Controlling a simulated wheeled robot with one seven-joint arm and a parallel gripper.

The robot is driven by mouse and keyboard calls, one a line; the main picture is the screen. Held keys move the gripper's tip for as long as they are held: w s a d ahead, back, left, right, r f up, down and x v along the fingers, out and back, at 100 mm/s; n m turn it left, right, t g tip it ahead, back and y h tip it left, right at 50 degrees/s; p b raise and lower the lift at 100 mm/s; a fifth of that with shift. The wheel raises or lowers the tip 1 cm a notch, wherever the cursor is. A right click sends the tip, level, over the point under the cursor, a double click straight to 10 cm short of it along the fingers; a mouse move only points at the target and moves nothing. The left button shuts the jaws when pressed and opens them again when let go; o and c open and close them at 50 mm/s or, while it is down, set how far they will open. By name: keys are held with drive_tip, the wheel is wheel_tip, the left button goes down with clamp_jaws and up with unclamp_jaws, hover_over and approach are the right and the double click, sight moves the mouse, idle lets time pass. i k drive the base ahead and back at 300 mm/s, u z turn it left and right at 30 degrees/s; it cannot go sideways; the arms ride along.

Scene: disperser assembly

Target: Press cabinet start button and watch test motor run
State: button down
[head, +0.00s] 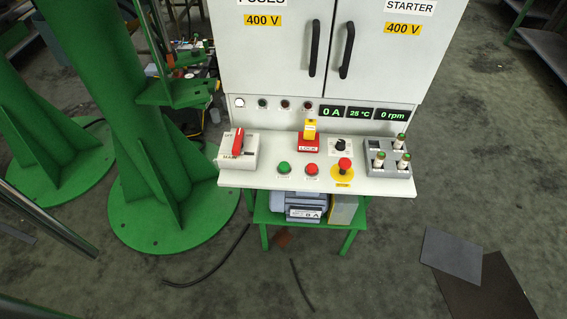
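The grey cabinet (292,85) stands in the middle of the head view, both doors closed, with two black handles. On its sloping front panel is a round green button (284,167), which looks like the start button. A red button (311,169) sits just right of it, and a red mushroom button on a yellow ring (344,168) further right. The displays (362,114) read 0 A, 25 °C and 0 rpm. The grey-blue motor (299,205) sits on a green stand under the panel, partly hidden by it. My gripper is not in view.
A red-handled switch (238,147) is at the panel's left, a yellow and red lock piece (309,135) in the middle, and a grey block with fuse-like cylinders (390,160) at right. Green columns (150,130) stand left. Cables and dark plates (452,262) lie on the floor.

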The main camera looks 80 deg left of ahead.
sight(285, 165)
drive_tip(key=u, duration=2.55)
drive_tip(key=i, duration=1.45)
drive_tip(key=u, duration=3.1)
